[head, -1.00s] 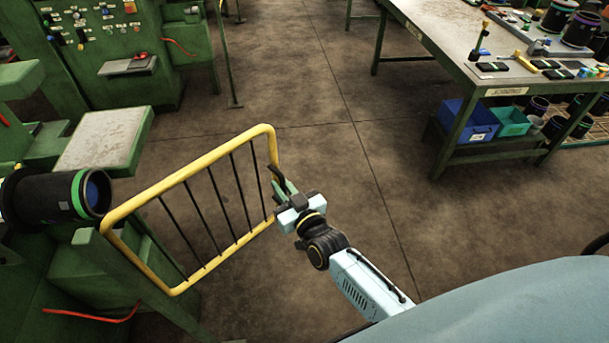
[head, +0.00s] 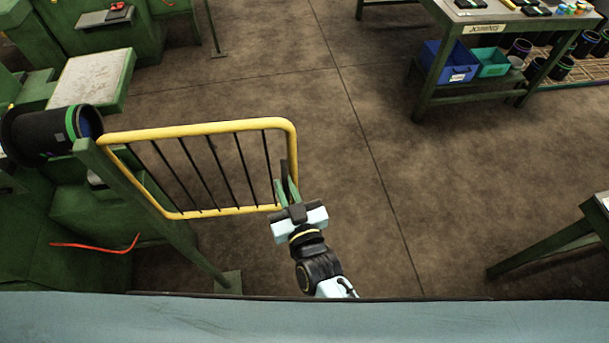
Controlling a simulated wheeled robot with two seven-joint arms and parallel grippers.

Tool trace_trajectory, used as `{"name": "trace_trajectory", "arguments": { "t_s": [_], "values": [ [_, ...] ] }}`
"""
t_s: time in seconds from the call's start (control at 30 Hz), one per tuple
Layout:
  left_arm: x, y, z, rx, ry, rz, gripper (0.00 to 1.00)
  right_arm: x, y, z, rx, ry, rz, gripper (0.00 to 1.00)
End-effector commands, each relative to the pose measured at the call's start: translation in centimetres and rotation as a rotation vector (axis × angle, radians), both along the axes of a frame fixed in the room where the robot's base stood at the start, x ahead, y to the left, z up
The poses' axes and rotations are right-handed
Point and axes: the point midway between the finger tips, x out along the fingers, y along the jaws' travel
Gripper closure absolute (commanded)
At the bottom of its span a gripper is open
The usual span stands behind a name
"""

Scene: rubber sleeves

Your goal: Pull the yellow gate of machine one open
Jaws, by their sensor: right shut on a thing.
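The yellow gate (head: 215,128) is a tubular frame with thin dark bars. It hangs at its left end from a green post beside the green machine (head: 65,215) and stands swung out across the floor. My right gripper (head: 287,185) is at the gate's free right end and is shut on the gate there. The exact contact is partly hidden by the fingers. My left gripper is not in the head view.
A black rubber sleeve (head: 40,135) with a green band lies on the machine by the hinge post. A table with blue (head: 447,60) and teal bins stands at the upper right. Another table corner (head: 590,220) is at the right edge. Floor between is clear.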

Motion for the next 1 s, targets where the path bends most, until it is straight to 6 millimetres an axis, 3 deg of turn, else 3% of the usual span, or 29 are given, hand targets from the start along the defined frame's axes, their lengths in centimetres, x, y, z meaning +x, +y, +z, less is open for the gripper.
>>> {"name": "trace_trajectory", "arguments": {
  "t_s": [0.2,0.57,0.6,0.7,1.0],
  "values": [
    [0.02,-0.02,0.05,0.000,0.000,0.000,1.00,-0.77,1.00,0.08,0.000,-0.003,-0.007,1.00],
    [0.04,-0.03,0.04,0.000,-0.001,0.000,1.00,-0.81,0.99,0.08,-0.001,-0.003,-0.009,1.00],
    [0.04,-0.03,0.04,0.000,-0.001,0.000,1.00,-0.81,0.99,0.09,-0.001,-0.004,-0.009,0.82],
    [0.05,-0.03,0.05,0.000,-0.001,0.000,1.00,-0.80,0.96,0.07,0.000,-0.002,-0.009,0.71],
    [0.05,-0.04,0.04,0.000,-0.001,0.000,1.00,-0.95,0.82,0.01,0.000,-0.001,-0.010,0.71]
  ]
}}
